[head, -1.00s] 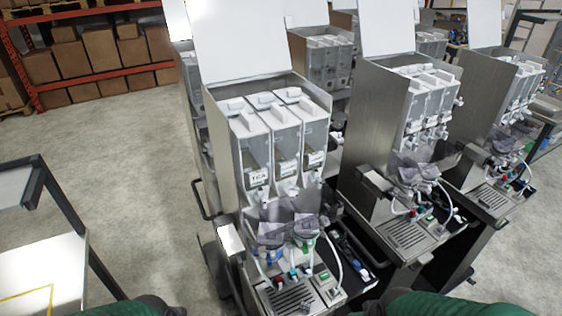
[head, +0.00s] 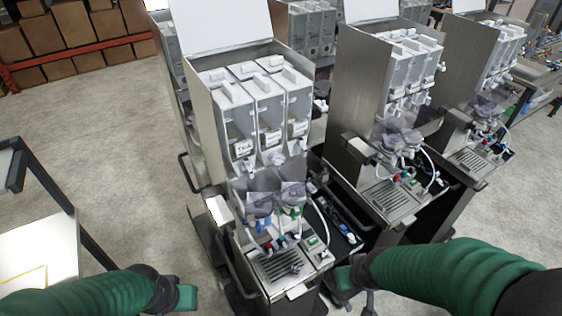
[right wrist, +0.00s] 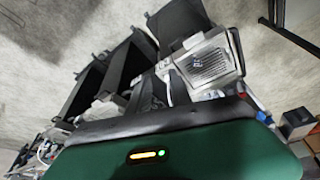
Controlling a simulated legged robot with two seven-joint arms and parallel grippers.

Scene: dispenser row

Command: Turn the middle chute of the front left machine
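The front left machine (head: 200,120) stands in the middle of the head view, with its lid up and three clear canisters side by side. Its middle canister (head: 266,110) has a white chute (head: 277,158) at its lower front; the chute's exact turn is too small to tell. My left gripper (head: 185,296) is low at the left, apart from the machine. My right gripper (head: 350,290) is low, just right of the machine's drip tray (head: 282,265). Neither gripper visibly holds anything, and their fingers are too unclear to judge. The drip tray also shows in the right wrist view (right wrist: 208,64).
More machines of the same kind (head: 385,110) stand to the right and behind. A dark side rail (head: 236,280) runs along the machine's left. A table (head: 40,255) is at the far left, with bare floor between. Boxes on racks (head: 75,30) are at the back.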

